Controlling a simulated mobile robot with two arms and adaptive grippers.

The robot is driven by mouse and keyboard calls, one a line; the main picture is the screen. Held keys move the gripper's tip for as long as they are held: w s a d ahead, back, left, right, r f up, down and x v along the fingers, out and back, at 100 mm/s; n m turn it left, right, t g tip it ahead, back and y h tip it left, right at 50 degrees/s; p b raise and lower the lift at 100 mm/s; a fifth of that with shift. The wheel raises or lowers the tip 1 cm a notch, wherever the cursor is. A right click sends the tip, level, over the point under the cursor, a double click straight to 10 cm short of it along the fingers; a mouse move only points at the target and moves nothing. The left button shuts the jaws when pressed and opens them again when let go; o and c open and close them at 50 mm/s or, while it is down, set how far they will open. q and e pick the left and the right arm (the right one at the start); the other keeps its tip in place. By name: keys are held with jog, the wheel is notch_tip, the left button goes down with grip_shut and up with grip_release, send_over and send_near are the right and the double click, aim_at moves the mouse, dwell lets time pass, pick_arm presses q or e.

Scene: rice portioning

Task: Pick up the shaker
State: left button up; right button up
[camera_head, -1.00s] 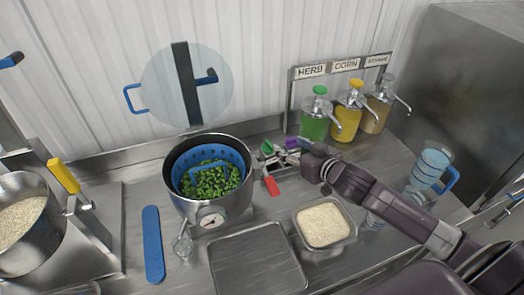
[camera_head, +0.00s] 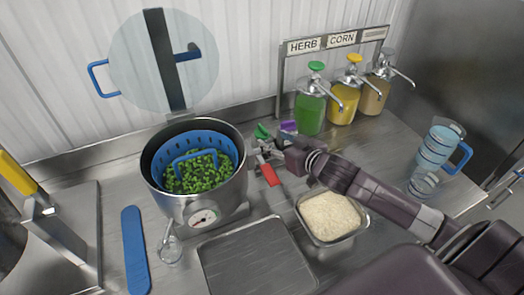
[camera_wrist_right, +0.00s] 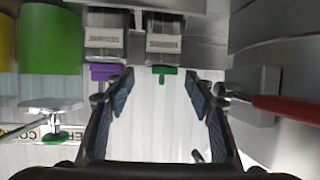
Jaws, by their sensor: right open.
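My right gripper (camera_head: 272,152) is open at the back of the counter, right of the pot, among small colour-tabbed items. In the right wrist view its fingers (camera_wrist_right: 159,82) are apart with nothing held. A green tab (camera_wrist_right: 162,72) shows between the fingertips and a purple tab (camera_wrist_right: 104,72) by the left one, each below a labelled grey block. I cannot tell whether one of these is the shaker. A small clear vessel (camera_head: 169,247) stands in front of the pot, and another clear container (camera_head: 422,186) stands by the pitcher. My left gripper is out of view.
The pot (camera_head: 180,207) holds a blue basket of peas. Pump bottles (camera_head: 310,115) stand behind my right gripper. A rice tub (camera_head: 331,240) lies under my right arm, beside a flat metal plate (camera_head: 255,258). A blue-banded pitcher (camera_head: 436,148) is at right. A red-handled item (camera_head: 269,174) lies close.

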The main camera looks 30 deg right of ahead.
aim_at(262, 134)
jog(key=shift+x, duration=0.75)
jog(key=shift+p+x, duration=0.55)
jog(key=shift+x, duration=0.25)
jog(key=p+x, duration=0.1)
jog(key=x, duration=0.2)
jog(key=shift+w+a+f, duration=0.15)
jog(key=shift+w+a, duration=0.05)
jog(key=shift+w, duration=0.15)
jog(key=shift+w+f, duration=0.25)
jog(key=shift+w, duration=0.05)
jog(key=shift+c, duration=0.6)
jog(key=c, duration=0.8)
jog(key=shift+r, duration=0.1)
jog(key=shift+c, duration=0.5)
jog(key=shift+r, duration=0.1)
